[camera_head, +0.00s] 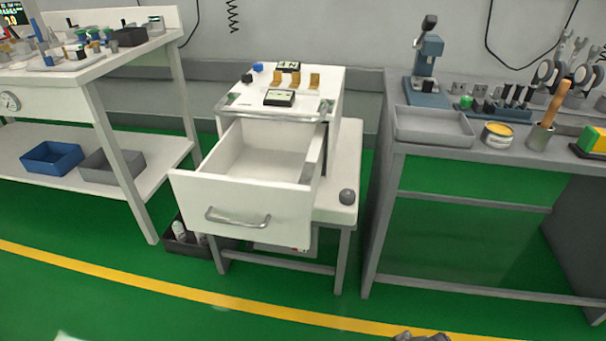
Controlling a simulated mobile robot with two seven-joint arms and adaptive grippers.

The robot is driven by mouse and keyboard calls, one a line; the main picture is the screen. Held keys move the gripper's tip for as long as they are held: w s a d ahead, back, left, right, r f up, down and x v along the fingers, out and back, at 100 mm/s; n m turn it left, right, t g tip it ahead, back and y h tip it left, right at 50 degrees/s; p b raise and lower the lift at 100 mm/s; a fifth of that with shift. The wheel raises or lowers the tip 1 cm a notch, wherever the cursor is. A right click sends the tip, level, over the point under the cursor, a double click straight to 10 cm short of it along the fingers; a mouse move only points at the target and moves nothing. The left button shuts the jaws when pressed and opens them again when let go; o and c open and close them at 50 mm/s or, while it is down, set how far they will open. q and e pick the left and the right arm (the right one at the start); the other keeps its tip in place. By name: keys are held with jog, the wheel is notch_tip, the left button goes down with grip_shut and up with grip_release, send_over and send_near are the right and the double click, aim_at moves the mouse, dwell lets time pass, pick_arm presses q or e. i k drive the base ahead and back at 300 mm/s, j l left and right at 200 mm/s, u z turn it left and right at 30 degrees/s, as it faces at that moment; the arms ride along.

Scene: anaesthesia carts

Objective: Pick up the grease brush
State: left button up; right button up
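A wooden handle (556,103), which looks like that of the grease brush, stands tilted in a small grey metal cup (540,138) on the grey bench at the right. Its lower end is hidden inside the cup. A round tin with yellow content (497,134) stands just left of the cup. A dark grey piece of what looks like my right gripper (422,337) shows at the bottom edge, far from the bench top; its fingers cannot be made out. My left gripper is not in view.
The grey bench (460,160) also bears an empty grey tray (433,126), a small press (427,65), a tool rack and a yellow-green block (593,141). A white cart with an open, empty drawer (245,200) stands mid-view. A white table (60,100) is at left. Green floor in front is clear.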

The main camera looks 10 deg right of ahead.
aim_at(563, 87)
jog(key=z, duration=1.7)
jog(key=i+l, duration=0.15)
jog(key=i, duration=0.2)
jog(key=i+l+u, duration=0.1)
jog(key=i, duration=0.25)
jog(key=i+l+u, duration=0.1)
jog(key=i, duration=0.25)
jog(key=l, duration=0.1)
